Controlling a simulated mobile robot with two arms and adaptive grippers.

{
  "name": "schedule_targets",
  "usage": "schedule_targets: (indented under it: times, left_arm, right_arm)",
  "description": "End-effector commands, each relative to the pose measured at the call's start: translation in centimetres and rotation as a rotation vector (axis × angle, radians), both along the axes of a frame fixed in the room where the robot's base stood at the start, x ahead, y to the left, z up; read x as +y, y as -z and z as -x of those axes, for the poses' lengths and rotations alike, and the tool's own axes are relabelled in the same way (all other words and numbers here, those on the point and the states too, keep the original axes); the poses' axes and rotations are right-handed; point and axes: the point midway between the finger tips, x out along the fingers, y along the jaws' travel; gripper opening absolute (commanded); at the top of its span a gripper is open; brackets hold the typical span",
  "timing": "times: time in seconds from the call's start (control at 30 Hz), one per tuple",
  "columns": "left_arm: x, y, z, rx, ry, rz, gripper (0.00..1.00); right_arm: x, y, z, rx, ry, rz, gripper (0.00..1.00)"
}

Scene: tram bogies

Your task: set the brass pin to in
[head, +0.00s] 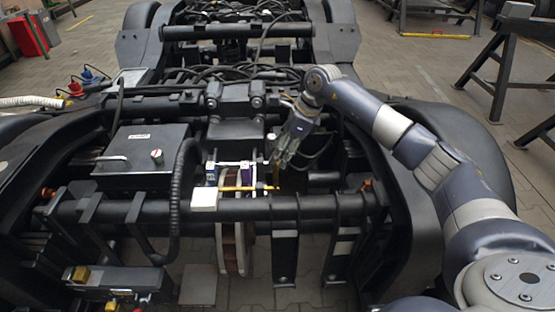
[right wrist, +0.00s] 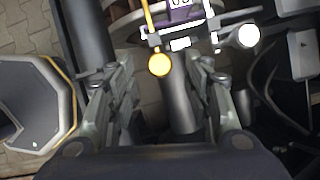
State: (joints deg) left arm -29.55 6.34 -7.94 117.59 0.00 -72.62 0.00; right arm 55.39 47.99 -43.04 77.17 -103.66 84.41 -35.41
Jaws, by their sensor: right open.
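The brass pin (head: 240,188) is a thin yellow rod lying roughly level across the middle of the bogie, with a knob at its right end. In the right wrist view its round brass end (right wrist: 159,64) shows between and ahead of the fingertips, with the rod running up the picture. My right gripper (head: 283,158) is open and empty, just above and beside the pin's knob. Both of its fingers also show spread apart in the right wrist view (right wrist: 166,80). Contact with the pin cannot be made out. My left gripper is not in view.
A purple block (head: 246,171) and a white block (head: 204,200) sit close to the pin. A thick dark crossbar (head: 330,204) runs in front. A black box with a handle (head: 145,150) and a ribbed hose (head: 178,195) stand to the left. Cables lie behind.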

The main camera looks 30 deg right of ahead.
Motion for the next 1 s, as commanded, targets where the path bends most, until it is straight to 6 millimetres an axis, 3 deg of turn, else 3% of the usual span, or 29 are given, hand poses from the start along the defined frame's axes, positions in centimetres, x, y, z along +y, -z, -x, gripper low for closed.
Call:
schedule_targets:
  times: [0.2, 0.57, 0.8, 1.0]
  left_arm:
    - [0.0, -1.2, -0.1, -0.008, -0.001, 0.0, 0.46]
    - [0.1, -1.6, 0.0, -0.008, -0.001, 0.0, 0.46]
    - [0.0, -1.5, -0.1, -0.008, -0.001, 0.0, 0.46]
    - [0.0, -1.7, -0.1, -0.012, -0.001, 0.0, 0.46]
  right_arm:
    - [0.9, 2.6, -0.6, 0.0, -0.001, -0.001, 0.46]
    - [1.1, 3.1, -0.8, 0.0, -0.001, 0.001, 0.46]
    - [1.1, 3.1, -0.8, 0.001, 0.0, 0.001, 0.0]
    - [1.4, 3.0, -0.9, 0.0, -0.001, 0.0, 0.0]
